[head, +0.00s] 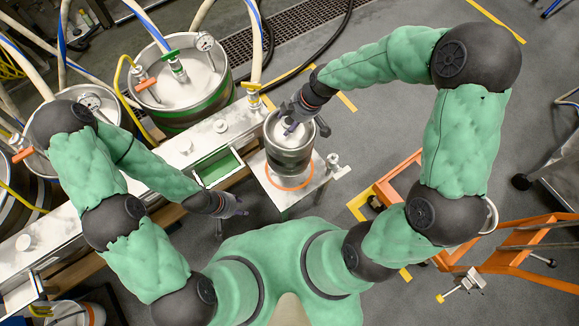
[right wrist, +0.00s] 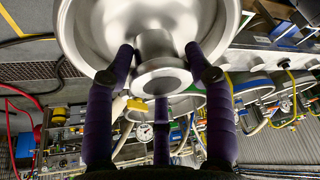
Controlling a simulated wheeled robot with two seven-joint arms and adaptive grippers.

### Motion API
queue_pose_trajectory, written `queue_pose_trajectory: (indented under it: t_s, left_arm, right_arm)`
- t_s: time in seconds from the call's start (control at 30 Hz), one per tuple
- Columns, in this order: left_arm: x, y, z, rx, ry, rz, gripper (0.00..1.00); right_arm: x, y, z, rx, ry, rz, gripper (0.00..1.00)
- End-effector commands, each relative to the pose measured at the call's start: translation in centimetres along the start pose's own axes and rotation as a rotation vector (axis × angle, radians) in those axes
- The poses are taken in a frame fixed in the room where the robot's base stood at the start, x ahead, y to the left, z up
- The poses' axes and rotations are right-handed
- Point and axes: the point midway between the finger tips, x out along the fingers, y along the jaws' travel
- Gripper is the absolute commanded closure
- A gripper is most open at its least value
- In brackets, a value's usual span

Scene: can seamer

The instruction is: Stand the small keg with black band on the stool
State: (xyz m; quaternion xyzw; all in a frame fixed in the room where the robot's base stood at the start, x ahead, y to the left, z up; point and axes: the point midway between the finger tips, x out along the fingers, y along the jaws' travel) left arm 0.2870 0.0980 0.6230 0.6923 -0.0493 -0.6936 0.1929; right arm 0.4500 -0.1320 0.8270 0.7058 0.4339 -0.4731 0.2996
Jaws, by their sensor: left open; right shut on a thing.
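The small keg (head: 289,160) is a silvery steel cylinder seen from above, with a darker band around its side. My right gripper (head: 291,124) is shut on the fitting at the keg's top centre. The right wrist view shows the purple fingers around the keg's neck (right wrist: 160,80), with its rounded rim (right wrist: 85,55) behind. The keg looks upright over a small pale metal top, seemingly the stool (head: 313,187), which bears an orange ring (head: 292,182). Whether the keg's base touches it is hidden. My left gripper (head: 232,212) is open and empty, low at the left.
A large keg with a green band (head: 182,92) and hoses stands behind at the left. A long metal bench (head: 120,185) with a green-bottomed tray (head: 218,165) lies left of the stool. An orange frame (head: 520,262) stands at the right. Grey floor (head: 370,125) is clear right of the stool.

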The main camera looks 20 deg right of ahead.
Motion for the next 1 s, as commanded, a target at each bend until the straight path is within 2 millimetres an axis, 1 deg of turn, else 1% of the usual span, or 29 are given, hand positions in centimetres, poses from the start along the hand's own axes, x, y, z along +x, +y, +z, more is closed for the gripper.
queue_pose_trajectory:
  t_s: [0.17, 0.27, 0.5, 0.77, 1.0]
  left_arm:
    - [0.4, -0.1, 0.0, 0.0, 0.0, 0.0, 0.57]
    - [0.8, -0.3, 0.0, 0.0, 0.0, 0.0, 0.57]
    - [2.2, -0.8, -0.1, 0.0, 0.0, 0.0, 0.57]
    - [2.7, -1.0, -0.1, 0.0, 0.0, 0.0, 0.57]
    - [3.8, -1.4, -0.1, 0.0, 0.0, 0.0, 0.57]
  right_arm:
    - [0.6, 0.1, 0.1, -0.018, 0.002, -0.003, 1.0]
    - [1.7, 0.1, 0.5, -0.018, 0.001, -0.004, 1.0]
    - [5.1, 0.0, 1.9, -0.017, 0.001, -0.004, 1.0]
    - [6.5, 0.0, 2.5, -0.016, 0.001, -0.003, 1.0]
    - [9.1, -0.1, 3.5, -0.018, 0.0, -0.004, 1.0]
